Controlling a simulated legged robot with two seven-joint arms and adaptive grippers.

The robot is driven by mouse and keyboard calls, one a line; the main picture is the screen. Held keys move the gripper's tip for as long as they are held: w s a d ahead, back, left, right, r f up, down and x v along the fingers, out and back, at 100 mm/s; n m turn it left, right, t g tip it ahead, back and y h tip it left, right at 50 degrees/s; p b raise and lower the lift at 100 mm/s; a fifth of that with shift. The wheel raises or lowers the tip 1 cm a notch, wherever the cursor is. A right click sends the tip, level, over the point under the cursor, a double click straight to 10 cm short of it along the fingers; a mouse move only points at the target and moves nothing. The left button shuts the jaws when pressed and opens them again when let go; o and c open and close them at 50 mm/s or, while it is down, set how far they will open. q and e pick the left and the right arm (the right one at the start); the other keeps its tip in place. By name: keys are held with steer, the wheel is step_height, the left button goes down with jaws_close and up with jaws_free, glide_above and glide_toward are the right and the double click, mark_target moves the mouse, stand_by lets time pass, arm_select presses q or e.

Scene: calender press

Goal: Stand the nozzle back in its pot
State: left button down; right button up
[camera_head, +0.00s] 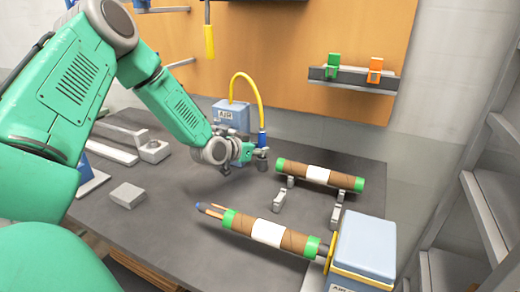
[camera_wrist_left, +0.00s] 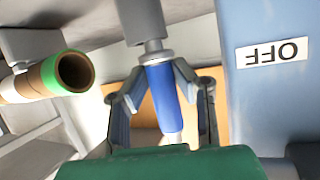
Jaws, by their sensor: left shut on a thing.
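The nozzle (camera_head: 262,139) has a blue grip, a grey end and a yellow hose rising from its top. My left gripper (camera_wrist_left: 160,95) is shut on the blue grip of the nozzle (camera_wrist_left: 165,100). The nozzle hangs roughly upright, grey end down, in front of the blue air box (camera_head: 230,116). In the left wrist view, which is upside down, the grey end points to the top. A grey block with a round top (camera_head: 153,150), which looks like the pot, stands on the table at left, apart from the nozzle. My right gripper is not in view.
A cardboard tube with green ends (camera_head: 345,178) lies on supports at right. A second tube (camera_head: 294,241) sits on a spindle by a blue box (camera_head: 362,243). A small grey block (camera_head: 127,195) lies at left. The table (camera_head: 165,205) is clear around it.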

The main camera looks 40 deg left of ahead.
arm_select(q)
steer(key=shift+s+d+f, duration=0.15)
steer(key=shift+d+f, duration=0.1)
steer(key=shift+f, duration=0.1)
steer(key=shift+s+f+b, duration=0.2)
steer(key=shift+f+b, duration=0.1)
steer(key=shift+b, duration=0.1)
steer(key=c, duration=1.3)
jaws_free()
steer(key=shift+f, duration=0.1)
steer(key=shift+o, duration=0.2)
steer(key=shift+w+a+f, duration=0.1)
steer(key=shift+w, duration=0.2)
steer(key=shift+s+a+r, duration=0.1)
steer(key=shift+s+r, duration=0.2)
steer(key=shift+r, duration=0.05)
steer(key=v, duration=1)
steer(key=shift+s, duration=0.45)
